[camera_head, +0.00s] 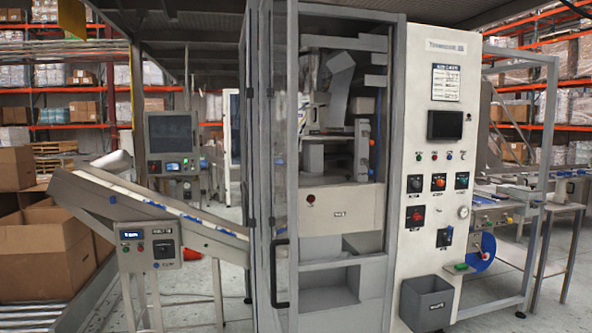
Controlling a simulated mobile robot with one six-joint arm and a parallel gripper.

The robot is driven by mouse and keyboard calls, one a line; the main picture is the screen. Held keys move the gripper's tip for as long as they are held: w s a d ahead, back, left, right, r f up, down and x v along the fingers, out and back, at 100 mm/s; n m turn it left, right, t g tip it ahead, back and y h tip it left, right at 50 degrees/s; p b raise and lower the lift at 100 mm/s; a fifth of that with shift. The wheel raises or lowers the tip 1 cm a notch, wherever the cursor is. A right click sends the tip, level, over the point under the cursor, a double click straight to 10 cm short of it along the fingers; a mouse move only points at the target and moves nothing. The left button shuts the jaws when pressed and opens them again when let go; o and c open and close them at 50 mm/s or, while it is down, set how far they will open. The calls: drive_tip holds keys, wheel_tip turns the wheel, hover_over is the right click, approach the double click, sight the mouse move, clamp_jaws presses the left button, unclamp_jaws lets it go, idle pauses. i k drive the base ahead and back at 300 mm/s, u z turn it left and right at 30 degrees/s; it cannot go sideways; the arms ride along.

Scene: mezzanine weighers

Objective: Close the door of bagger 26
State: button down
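The bagger (418,120) is a tall cabinet in the middle of the view, with a white control panel on its right side. The label at its top is too small to read surely. Its door (278,150) is a tall clear panel in a grey frame, seen at a steep slant at the left of the opening. The door appears to stand open, as the inside of the machine (337,205) shows unobstructed to its right. A black bar handle (281,275) sits low on the door. My gripper is not in view.
An inclined conveyor (150,205) with a small control box reaches the cabinet's left side. A grey bin (427,300) stands at the panel's foot. A framed machine (520,200) is at right. Cardboard boxes (45,250) stand at far left. Grey floor shows at lower right.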

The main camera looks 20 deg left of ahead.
sight(279, 20)
drive_tip(key=u, duration=0.95)
drive_tip(key=i, duration=1)
drive_tip(key=z, duration=1)
drive_tip(key=k, duration=1.2)
drive_tip(key=u, duration=0.45)
drive_tip(key=i, duration=0.5)
drive_tip(key=z, duration=0.05)
